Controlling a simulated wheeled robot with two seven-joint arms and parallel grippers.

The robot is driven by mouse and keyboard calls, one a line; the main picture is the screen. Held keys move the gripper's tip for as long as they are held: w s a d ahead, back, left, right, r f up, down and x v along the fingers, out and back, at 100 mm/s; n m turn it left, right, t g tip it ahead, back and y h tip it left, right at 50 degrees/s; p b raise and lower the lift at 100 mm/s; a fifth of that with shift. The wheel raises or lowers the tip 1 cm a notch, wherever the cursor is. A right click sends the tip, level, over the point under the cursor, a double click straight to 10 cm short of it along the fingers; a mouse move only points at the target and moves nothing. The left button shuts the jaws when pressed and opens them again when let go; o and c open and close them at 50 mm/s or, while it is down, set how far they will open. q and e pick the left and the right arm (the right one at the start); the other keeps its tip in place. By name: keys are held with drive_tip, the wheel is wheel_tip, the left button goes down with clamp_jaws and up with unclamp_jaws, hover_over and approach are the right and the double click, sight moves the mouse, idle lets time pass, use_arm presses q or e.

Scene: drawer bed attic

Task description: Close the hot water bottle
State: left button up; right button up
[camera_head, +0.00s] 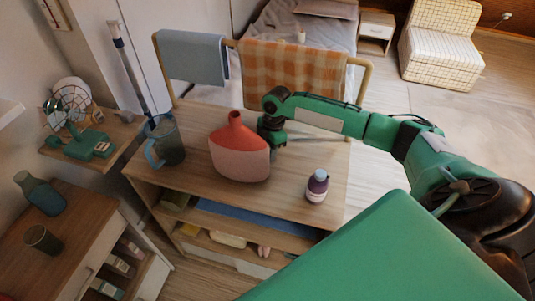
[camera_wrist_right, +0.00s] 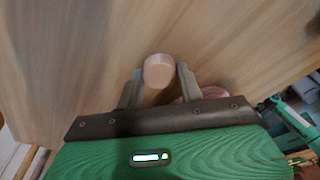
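The hot water bottle (camera_head: 240,155) stands upright on the wooden shelf unit in the head view, orange-red above and pinkish below. Its neck points up and shows no stopper. My right gripper (camera_head: 271,136) is just right of the bottle, pointing down, its fingertips not clear in this view. In the right wrist view, a pale pink round stopper (camera_wrist_right: 158,71) lies between the two fingers of the right gripper (camera_wrist_right: 159,75). The fingers stand apart, close to its sides; I cannot tell whether they grip it. My left gripper is not in view.
On the shelf-unit top (camera_head: 215,200), a blue-grey jug (camera_head: 168,145) stands left and a purple-white bottle (camera_head: 317,186) stands front right. A rail with an orange checked towel (camera_head: 290,75) and a blue towel (camera_head: 192,58) rises behind. The top's front middle is clear.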

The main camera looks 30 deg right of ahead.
sight(268, 152)
drive_tip(key=shift+c, duration=1)
drive_tip(key=shift+r, duration=0.1)
use_arm(q)
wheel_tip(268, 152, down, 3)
drive_tip(key=b, duration=0.2)
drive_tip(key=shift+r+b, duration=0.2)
drive_tip(key=shift+b, duration=0.1)
use_arm(e)
wheel_tip(268, 152, up, 20)
